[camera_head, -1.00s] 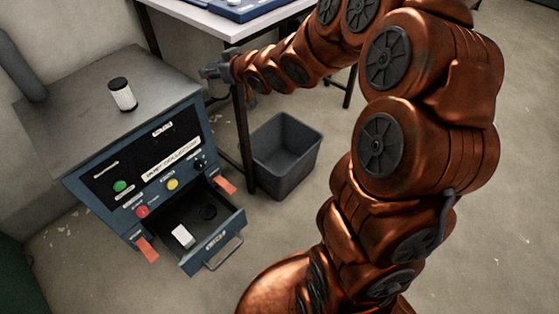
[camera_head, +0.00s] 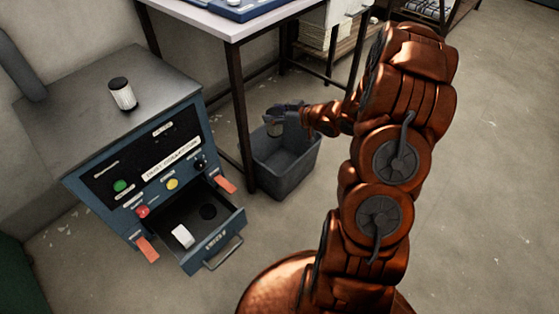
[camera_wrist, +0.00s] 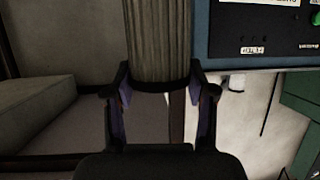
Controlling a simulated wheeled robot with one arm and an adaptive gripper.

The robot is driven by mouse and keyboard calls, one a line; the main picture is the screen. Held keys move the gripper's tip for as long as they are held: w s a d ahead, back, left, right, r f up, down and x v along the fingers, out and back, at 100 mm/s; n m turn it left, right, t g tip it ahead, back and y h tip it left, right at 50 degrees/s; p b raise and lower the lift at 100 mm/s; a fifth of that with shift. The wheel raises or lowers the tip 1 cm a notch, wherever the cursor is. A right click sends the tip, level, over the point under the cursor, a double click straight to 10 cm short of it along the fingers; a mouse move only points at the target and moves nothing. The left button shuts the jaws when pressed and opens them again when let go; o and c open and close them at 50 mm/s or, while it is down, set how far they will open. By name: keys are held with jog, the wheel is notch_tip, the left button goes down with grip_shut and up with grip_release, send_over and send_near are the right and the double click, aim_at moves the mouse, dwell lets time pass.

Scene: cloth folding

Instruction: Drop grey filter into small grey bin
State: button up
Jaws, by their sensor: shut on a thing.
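My gripper (camera_head: 284,113) is shut on the grey filter (camera_head: 275,128), a small dim cylinder above the bin in the head view. In the wrist view the filter (camera_wrist: 160,42) is a ribbed grey-brown cylinder with a dark end band, held between the fingers of my gripper (camera_wrist: 160,88). The small grey bin (camera_head: 285,178) stands on the floor, open at the top, right of the blue machine. The filter appears over the bin's back left part. Its exact height above the rim is hard to tell.
A white filter with a black cap (camera_head: 122,94) stands on the blue machine (camera_head: 60,112). The machine's drawer (camera_head: 213,247) is open with a white piece (camera_head: 182,236) inside. A table (camera_head: 235,28) has a dark leg close beside the bin. The floor at right is clear.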

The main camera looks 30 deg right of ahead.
jog(key=s+d+f+n+y, duration=0.1)
jog(key=s+d+f, duration=0.2)
jog(key=d+f, duration=0.8)
notch_tip(320, 180, down, 3)
jog(key=shift+r, duration=0.1)
jog(key=shift+d, duration=0.1)
